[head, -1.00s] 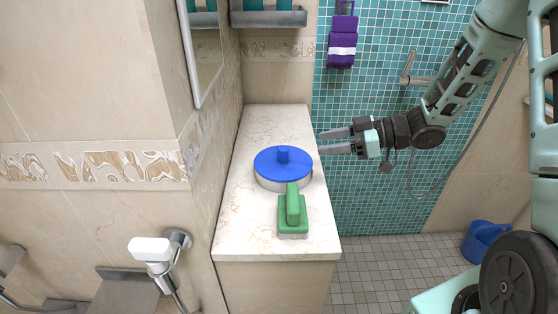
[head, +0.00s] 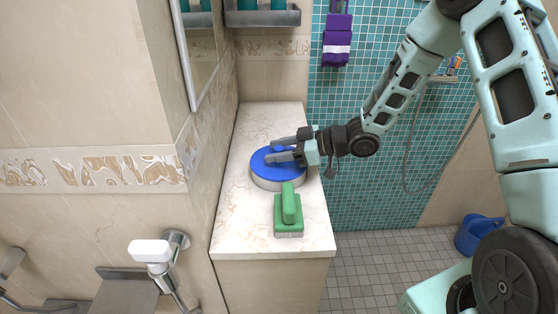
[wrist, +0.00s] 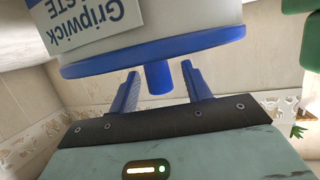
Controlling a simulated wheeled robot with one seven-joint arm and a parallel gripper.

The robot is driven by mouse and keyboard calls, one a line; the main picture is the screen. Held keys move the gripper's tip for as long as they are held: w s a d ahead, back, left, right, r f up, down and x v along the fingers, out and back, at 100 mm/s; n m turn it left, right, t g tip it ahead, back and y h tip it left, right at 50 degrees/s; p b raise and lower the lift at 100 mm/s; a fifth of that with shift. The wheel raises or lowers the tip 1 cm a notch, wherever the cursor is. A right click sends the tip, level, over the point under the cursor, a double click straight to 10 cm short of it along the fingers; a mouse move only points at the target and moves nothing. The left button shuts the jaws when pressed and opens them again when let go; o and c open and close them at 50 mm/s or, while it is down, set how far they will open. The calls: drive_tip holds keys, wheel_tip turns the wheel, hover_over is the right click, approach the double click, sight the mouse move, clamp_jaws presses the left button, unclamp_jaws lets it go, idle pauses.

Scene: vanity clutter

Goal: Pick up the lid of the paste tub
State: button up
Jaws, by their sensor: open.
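The paste tub (head: 283,185) is a low, round, pale tub on the counter, and its blue lid (head: 266,172) sits on top. In the wrist view the tub (wrist: 160,35) appears inverted with a "Gripwick" paste label, and the lid (wrist: 90,66) has a short blue knob (wrist: 157,78). My gripper (head: 271,150) reaches over the lid from the right, roughly level. In the wrist view its fingers (wrist: 160,88) are open, one on each side of the knob, with a gap showing on both sides. My fingers partly hide the knob in the head view.
A green handled brush or scrubber (head: 288,212) stands on the counter (head: 245,225) just in front of the tub. The tiled wall and mirror (head: 200,50) border the counter's left. A grey shelf (head: 262,18) is above its far end. A blue bucket (head: 476,236) is on the floor.

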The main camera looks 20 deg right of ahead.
drive_tip(key=shift+c, duration=0.2)
drive_tip(key=c, duration=1)
